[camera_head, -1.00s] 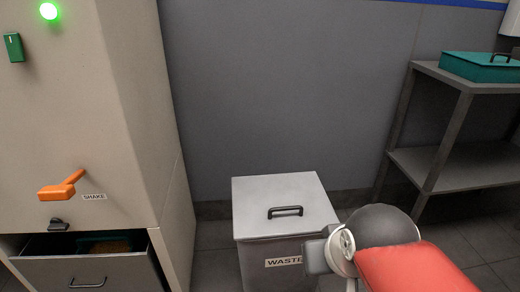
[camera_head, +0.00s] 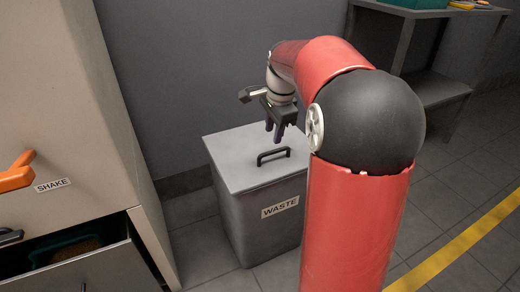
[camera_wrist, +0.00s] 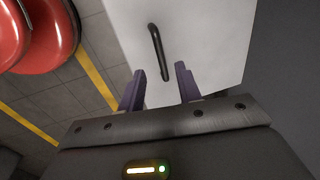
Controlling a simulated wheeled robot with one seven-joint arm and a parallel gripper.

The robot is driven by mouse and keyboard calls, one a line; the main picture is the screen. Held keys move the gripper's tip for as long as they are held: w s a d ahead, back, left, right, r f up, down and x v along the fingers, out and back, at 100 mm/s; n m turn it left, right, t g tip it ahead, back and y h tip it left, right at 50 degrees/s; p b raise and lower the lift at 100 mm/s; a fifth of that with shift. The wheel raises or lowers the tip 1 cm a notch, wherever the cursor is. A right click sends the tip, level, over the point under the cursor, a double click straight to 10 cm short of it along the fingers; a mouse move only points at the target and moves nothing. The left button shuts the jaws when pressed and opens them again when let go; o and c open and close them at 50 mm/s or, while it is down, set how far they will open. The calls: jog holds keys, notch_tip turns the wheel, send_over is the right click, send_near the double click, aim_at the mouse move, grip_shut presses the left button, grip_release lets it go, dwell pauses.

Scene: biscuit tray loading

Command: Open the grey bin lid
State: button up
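The grey bin (camera_head: 262,215) stands on the floor with a "WASTE" label on its front. Its flat lid (camera_head: 236,160) is closed and bears a black bar handle (camera_head: 273,156). My gripper (camera_head: 274,138) is above the lid, pointing down, a little behind the handle in the head view. The handle (camera_wrist: 157,50) lies beyond the fingertips there, over the pale lid (camera_wrist: 205,35). The gap between fingertips and handle is hard to judge.
A beige machine with an orange lever (camera_head: 17,174) stands at left, its lower drawer (camera_head: 95,272) partly open. A grey wall is behind the bin. A metal shelf (camera_head: 440,88) with a teal box (camera_head: 415,3) stands at back right. A yellow line (camera_head: 460,245) crosses the open floor.

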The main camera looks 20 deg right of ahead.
aim_at(271, 152)
jog(key=f, duration=0.2)
jog(key=w+f, duration=0.1)
jog(key=f, duration=0.1)
jog(key=f+b, duration=0.1)
jog(key=f, duration=0.2)
jog(key=shift+w, duration=0.15)
jog(key=shift+c, duration=0.2)
grip_shut()
